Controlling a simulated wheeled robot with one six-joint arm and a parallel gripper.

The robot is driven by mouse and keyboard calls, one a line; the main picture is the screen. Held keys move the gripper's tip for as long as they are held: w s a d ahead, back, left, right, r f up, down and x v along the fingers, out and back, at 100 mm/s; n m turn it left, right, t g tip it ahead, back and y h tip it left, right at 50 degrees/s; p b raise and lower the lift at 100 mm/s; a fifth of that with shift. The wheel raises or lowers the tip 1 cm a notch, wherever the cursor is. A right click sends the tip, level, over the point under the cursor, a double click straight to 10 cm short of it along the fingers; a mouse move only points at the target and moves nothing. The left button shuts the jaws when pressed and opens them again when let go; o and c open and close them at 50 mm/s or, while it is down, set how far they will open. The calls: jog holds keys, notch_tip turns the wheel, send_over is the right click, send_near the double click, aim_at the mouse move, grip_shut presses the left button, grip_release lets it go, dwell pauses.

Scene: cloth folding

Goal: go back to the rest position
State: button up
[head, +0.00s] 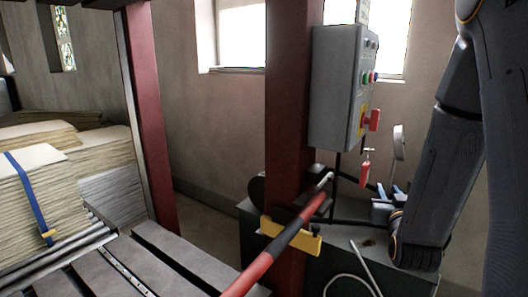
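My dark grey arm comes down the right side of the head view. What seems to be my gripper (388,199), small with pale blue and grey parts, shows at the arm's lower left end, in front of the dark cabinet. It is small and partly hidden by the arm, so I cannot tell whether its fingers are open or shut. I see nothing held in it. No cloth is in view.
A grey control box (338,88) hangs on a dark red post (287,130). A red and black bar (275,250) slants across below. A dark cabinet (350,240) stands behind it. Stacked pale sheets (40,195) and a roller bed (150,265) are at left.

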jog(key=s+a+f+n+g+y+p, duration=0.2)
jog(key=s+a+f+g+y, duration=0.2)
jog(key=s+a+f+g, duration=0.5)
jog(key=s+a+r+g, duration=0.1)
jog(key=s+a+g, duration=0.1)
jog(key=s, duration=0.4)
jog(key=s+a+r+g, duration=0.1)
jog(key=s+a+g, duration=0.1)
jog(key=s, duration=0.4)
jog(key=s+a+r+n+g, duration=0.1)
jog(key=s+a+g, duration=0.2)
jog(key=s, duration=0.3)
jog(key=shift+g+y, duration=0.3)
jog(key=shift+g, duration=0.1)
jog(key=shift+w, duration=0.1)
dwell(0.5)
